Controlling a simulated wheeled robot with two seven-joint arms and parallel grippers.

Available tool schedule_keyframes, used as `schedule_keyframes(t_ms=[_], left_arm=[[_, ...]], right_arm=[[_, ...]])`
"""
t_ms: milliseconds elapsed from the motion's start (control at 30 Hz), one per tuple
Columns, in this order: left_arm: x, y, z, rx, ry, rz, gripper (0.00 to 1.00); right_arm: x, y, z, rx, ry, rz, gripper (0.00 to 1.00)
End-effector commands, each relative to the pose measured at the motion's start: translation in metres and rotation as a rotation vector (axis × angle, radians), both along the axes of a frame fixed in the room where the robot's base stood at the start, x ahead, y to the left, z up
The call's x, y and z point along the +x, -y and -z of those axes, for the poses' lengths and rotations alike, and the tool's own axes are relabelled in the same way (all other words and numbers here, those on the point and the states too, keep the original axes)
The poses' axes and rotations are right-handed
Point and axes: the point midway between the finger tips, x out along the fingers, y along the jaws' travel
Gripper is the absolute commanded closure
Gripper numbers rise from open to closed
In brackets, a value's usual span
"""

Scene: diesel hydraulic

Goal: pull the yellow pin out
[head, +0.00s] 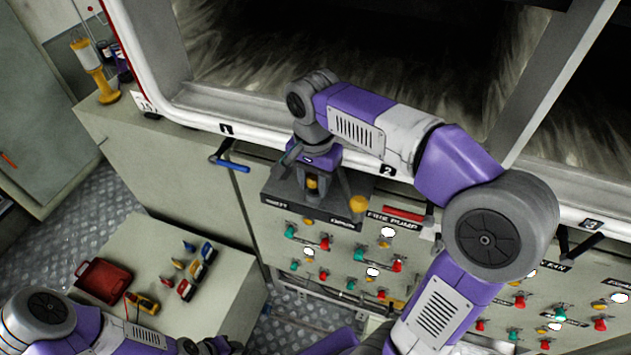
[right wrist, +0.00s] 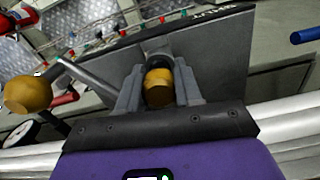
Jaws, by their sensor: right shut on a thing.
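The yellow pin (right wrist: 158,87) sits at a grey block on the dark panel, with a dark band around its upper part. In the head view the yellow pin (head: 312,183) shows small, just under my right gripper. My right gripper (head: 316,186) points down at the panel, and its two grey fingers stand on either side of the pin. In the right wrist view my right gripper (right wrist: 158,92) is shut on the pin. Whether the pin has left its seat I cannot tell. Part of my left arm shows at lower left; its gripper is out of sight.
A lever with a yellow ball knob (head: 358,203) is close beside the right gripper. A blue handle (head: 233,167) and red handle (head: 403,213) flank the dark panel. Below are several small switches. A red case (head: 104,281) lies on the lower-left cabinet.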

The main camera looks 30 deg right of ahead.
Motion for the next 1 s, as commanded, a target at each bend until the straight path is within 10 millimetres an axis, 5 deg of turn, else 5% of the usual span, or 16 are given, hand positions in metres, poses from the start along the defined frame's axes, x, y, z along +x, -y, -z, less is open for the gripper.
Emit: schedule_keyframes(t_ms=[1000], left_arm=[[0.000, 0.000, -0.026, 0.000, 0.000, 0.000, 0.57]], right_arm=[[0.000, 0.000, -0.027, 0.000, 0.000, 0.000, 1.00]])
